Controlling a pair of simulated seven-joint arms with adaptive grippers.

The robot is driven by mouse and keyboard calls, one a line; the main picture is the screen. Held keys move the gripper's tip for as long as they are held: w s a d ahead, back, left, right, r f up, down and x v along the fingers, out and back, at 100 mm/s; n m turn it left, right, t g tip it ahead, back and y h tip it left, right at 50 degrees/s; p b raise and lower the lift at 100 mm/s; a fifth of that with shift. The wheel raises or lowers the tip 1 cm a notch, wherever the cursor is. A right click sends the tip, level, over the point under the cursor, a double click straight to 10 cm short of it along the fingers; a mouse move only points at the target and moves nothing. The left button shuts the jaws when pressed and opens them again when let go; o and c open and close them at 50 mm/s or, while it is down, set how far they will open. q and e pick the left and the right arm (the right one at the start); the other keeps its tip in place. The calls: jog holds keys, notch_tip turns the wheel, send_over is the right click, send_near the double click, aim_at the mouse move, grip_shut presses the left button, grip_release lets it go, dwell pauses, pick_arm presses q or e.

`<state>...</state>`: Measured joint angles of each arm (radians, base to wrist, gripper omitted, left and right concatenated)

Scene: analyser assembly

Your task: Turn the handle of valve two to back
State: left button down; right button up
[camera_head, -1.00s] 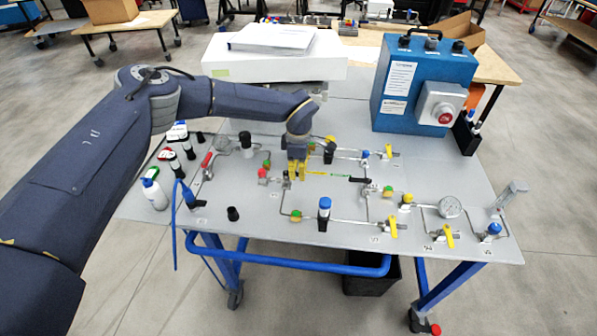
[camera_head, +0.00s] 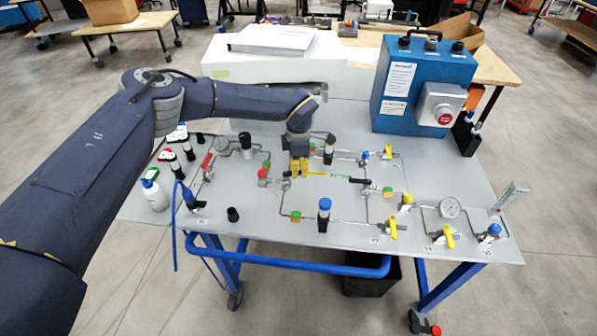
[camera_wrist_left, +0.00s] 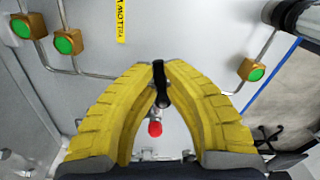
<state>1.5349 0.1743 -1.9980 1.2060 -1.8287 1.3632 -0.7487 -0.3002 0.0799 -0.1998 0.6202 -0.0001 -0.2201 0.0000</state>
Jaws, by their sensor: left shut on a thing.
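My left gripper (camera_head: 299,172) is over the middle-left of the grey panel, pointing down. In the left wrist view its yellow fingers (camera_wrist_left: 160,72) are closed at the tips on a slim black valve handle (camera_wrist_left: 160,88). The handle runs from the fingertips back toward the valve body, near a red cap (camera_wrist_left: 155,129). In the head view the fingers mostly hide this handle and its valve. The panel labels are too small to read, so I cannot confirm the valve's number. My right gripper is not in view.
Pipes and fittings surround the gripper on the panel (camera_head: 270,222). A blue-capped black cylinder (camera_head: 324,212) stands in front, and a black valve handle (camera_head: 360,181) lies to the right. A blue control box (camera_head: 424,85) stands at the back right.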

pick_arm(q)
jog(key=n, duration=0.2)
jog(key=w+n, duration=0.1)
jog(key=shift+w+a+f+n, duration=0.1)
jog(key=shift+a+n, duration=0.15)
jog(key=shift+n, duration=0.15)
jog(key=n, duration=0.1)
jog(key=w+n, duration=0.1)
jog(key=n, duration=0.1)
jog(key=shift+a+n, duration=0.3)
jog(key=shift+a, duration=0.1)
jog(key=n, duration=0.1)
jog(key=a+n, duration=0.1)
jog(key=n, duration=0.2)
jog(key=shift+w+a, duration=0.15)
jog(key=shift+w, duration=0.2)
jog(key=shift+w+a+n, duration=0.1)
jog(key=shift+a+n, duration=0.2)
jog(key=shift+n, duration=0.55)
jog(key=shift+a+n, duration=0.25)
jog(key=shift+n, duration=0.6)
jog(key=c, duration=1.4)
grip_release()
notch_tip(320, 180, up, 12)
